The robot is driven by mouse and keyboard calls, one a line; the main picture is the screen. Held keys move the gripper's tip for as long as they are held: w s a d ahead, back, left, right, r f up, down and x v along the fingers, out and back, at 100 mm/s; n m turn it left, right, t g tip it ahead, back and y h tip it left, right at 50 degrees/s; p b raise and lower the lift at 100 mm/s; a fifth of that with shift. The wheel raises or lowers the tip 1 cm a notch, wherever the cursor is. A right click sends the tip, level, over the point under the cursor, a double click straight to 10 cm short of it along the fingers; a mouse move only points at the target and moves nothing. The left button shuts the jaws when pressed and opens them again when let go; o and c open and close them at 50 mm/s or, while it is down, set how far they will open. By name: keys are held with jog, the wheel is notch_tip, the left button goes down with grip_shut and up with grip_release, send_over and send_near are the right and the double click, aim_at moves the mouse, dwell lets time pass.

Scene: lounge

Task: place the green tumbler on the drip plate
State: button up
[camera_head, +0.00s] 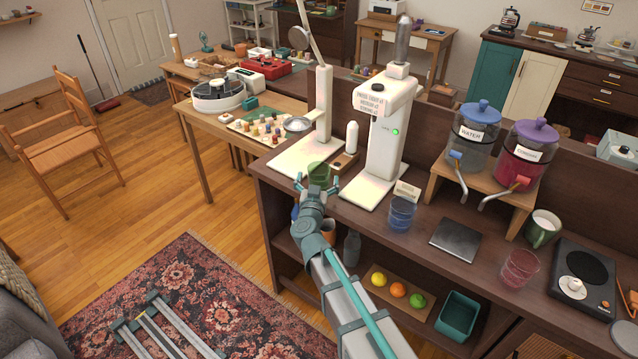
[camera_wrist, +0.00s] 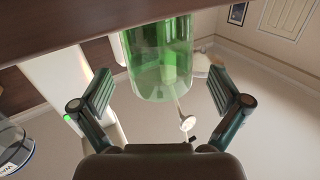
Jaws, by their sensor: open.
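The green tumbler (camera_head: 318,174) stands at the front edge of the dark counter, by the white base plate of a press stand. It is clear green and shows between my finger pads in the wrist view (camera_wrist: 160,60). My gripper (camera_head: 317,188) is open, with its fingers on either side of the tumbler; a gap shows on each side in the wrist view. A flat dark square plate (camera_head: 458,240), which looks like the drip plate, lies on the counter in front of the drink dispensers. Nothing stands on it.
A blue tumbler (camera_head: 401,214) stands left of the plate. A pink tumbler (camera_head: 520,268) and a green mug (camera_head: 542,229) stand to its right. Dispenser spouts (camera_head: 468,192) overhang behind it. The tall white machine (camera_head: 385,140) stands between my gripper and the plate's area.

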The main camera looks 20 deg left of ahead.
aim_at(319, 169)
jog(key=x, duration=0.2)
jog(key=shift+w+a, duration=0.1)
jog(key=shift+w, duration=0.15)
jog(key=c, duration=1.6)
jog(key=shift+r, duration=0.85)
jog(key=s+d+r+p, duration=0.3)
jog(key=s+d+r, duration=0.4)
jog(key=s+r, duration=0.4)
jog(key=shift+s+d, duration=0.2)
jog(key=shift+s, duration=0.3)
